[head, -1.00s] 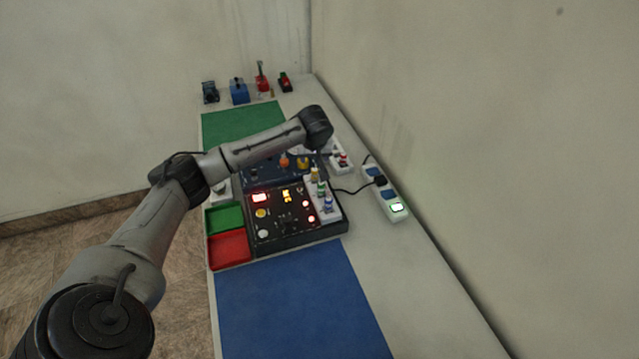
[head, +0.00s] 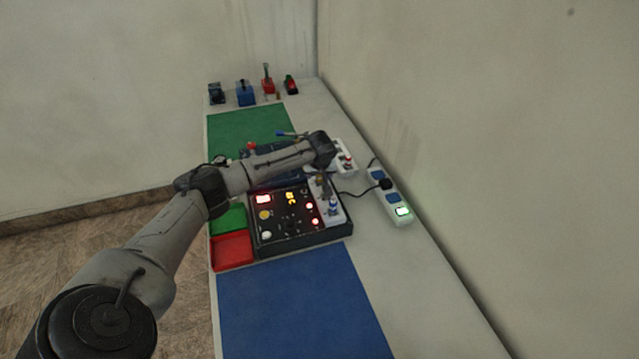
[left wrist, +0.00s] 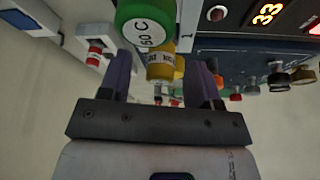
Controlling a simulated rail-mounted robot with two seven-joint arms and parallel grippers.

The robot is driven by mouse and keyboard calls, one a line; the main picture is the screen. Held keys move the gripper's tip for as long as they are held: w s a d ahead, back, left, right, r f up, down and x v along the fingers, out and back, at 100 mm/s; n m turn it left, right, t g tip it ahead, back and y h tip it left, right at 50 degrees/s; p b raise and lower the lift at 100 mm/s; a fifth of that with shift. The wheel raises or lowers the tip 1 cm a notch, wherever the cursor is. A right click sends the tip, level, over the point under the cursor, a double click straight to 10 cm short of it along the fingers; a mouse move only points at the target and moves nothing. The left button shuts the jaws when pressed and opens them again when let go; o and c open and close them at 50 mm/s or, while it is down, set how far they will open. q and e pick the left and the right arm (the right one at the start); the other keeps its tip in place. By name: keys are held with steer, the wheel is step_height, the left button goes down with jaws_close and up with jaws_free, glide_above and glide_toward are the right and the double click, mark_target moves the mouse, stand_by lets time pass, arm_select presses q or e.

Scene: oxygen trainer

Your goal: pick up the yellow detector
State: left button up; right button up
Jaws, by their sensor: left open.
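The yellow detector (left wrist: 163,66) shows in the left wrist view as a short yellow cylinder with a printed label. It lies between the two purple fingers of my left gripper (left wrist: 161,84), which are open and apart from each other. Whether either finger touches it, I cannot tell. A green detector (left wrist: 146,24) marked 60 C stands in front of it and partly covers it. In the head view my left gripper (head: 322,182) is over the white detector rack, and the arm hides the yellow detector there. My right gripper is not in view.
The black trainer panel (head: 285,228) with lit displays is beside the rack, and a blue detector (head: 333,208) stands nearby. Green (head: 229,219) and red (head: 232,252) trays lie left. A power strip (head: 392,201) is at right. The blue mat (head: 305,305) is clear.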

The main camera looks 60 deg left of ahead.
arm_select(q)
steer(key=shift+f, duration=0.15)
steer(key=shift+c, duration=0.2)
steer(key=c, duration=1)
